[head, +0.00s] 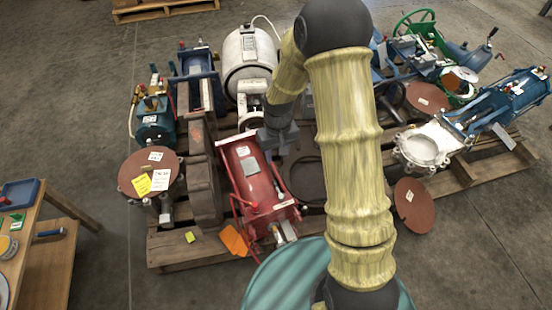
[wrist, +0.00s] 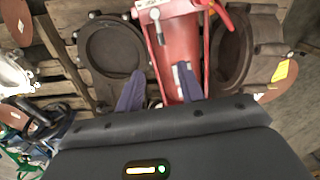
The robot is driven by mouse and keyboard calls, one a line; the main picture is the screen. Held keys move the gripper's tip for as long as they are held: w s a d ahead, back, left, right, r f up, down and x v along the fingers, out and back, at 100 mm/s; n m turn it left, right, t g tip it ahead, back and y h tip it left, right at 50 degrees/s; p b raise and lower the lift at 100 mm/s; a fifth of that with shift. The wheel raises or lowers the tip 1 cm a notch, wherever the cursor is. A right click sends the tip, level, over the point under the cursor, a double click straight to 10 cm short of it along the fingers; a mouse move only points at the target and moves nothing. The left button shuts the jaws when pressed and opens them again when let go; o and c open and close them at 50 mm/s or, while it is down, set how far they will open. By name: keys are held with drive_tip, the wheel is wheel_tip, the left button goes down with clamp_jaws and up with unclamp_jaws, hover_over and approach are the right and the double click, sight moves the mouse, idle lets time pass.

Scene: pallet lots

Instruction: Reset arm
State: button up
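My gripper (head: 278,140) hangs at the end of my yellow-sleeved arm in the head view, above the back end of a red machine (head: 262,187) on the left pallet (head: 180,250). In the wrist view my gripper (wrist: 159,88) shows two purple-grey fingers standing apart, with nothing held between them. The red machine (wrist: 178,45) lies beyond the fingers, between two dark round-holed castings. I cannot tell how far the fingertips are above it. My arm hides part of the pallets in the head view.
Brown castings, a white cylindrical machine (head: 249,62) and blue machines crowd the left pallet. A second pallet (head: 465,175) at right carries green, blue and silver machines. A wooden table (head: 25,225) stands at left. A teal ribbed drum (head: 285,280) is at front. Concrete floor is clear around.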

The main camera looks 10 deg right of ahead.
drive_tip(key=shift+r, duration=0.45)
drive_tip(key=s+d+r+m+t, duration=0.1)
drive_tip(key=s+d+r+m, duration=0.1)
drive_tip(key=s+d+r, duration=0.35)
drive_tip(key=s+d+r+m+t, duration=0.1)
drive_tip(key=s+d+r+t, duration=0.1)
drive_tip(key=s+r, duration=0.65)
wheel_tip(320, 180, up, 34)
drive_tip(key=p, duration=3.4)
drive_tip(key=shift+s+a+p, duration=0.15)
drive_tip(key=shift+s+p, duration=0.05)
drive_tip(key=shift+p, duration=0.15)
drive_tip(key=shift+f, duration=0.1)
